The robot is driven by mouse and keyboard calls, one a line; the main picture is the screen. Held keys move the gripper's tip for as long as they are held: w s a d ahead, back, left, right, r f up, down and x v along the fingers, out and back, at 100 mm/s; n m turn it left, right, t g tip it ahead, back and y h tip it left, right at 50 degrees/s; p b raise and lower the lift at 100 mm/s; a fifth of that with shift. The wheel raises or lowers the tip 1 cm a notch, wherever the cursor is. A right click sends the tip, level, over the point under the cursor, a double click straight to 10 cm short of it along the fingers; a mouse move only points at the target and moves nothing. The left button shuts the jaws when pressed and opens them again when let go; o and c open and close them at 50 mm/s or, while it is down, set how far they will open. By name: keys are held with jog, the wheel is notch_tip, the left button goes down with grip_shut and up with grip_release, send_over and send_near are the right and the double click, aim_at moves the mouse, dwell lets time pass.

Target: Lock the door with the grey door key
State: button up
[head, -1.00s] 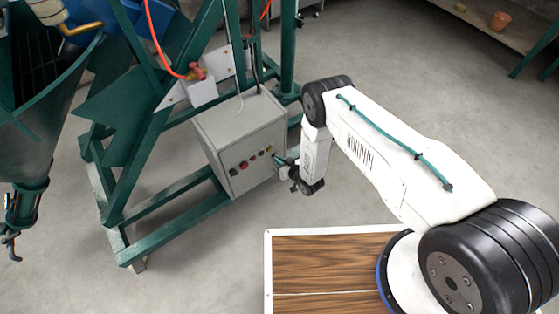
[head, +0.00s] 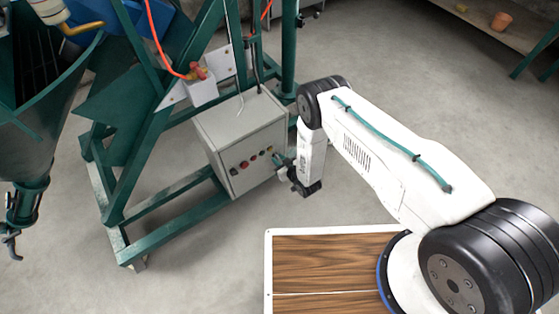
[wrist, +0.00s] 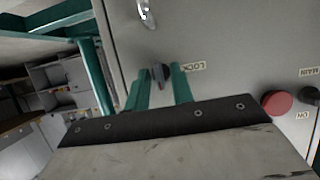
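The grey door key (wrist: 159,74) sits in the door of the grey control box, beside a label reading LOCK that appears upside down in the wrist view. The box (head: 240,125) stands on the green frame in the head view. My gripper (wrist: 160,70) has its two green fingers spread, one on each side of the key, with small gaps visible. The fingertips reach close to the door. In the head view my gripper (head: 281,161) is at the box's right front edge, and the key cannot be made out there.
A red button (wrist: 277,103) sits right of my gripper on the same door, with a dark knob (wrist: 312,94) beside it. A metal handle (wrist: 147,13) is above the key. Green frame beams (head: 180,218) surround the box. Open floor lies in front.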

jog(key=v, duration=0.7)
jog(key=shift+s+d, duration=0.2)
jog(key=shift+s, duration=0.1)
dwell(0.5)
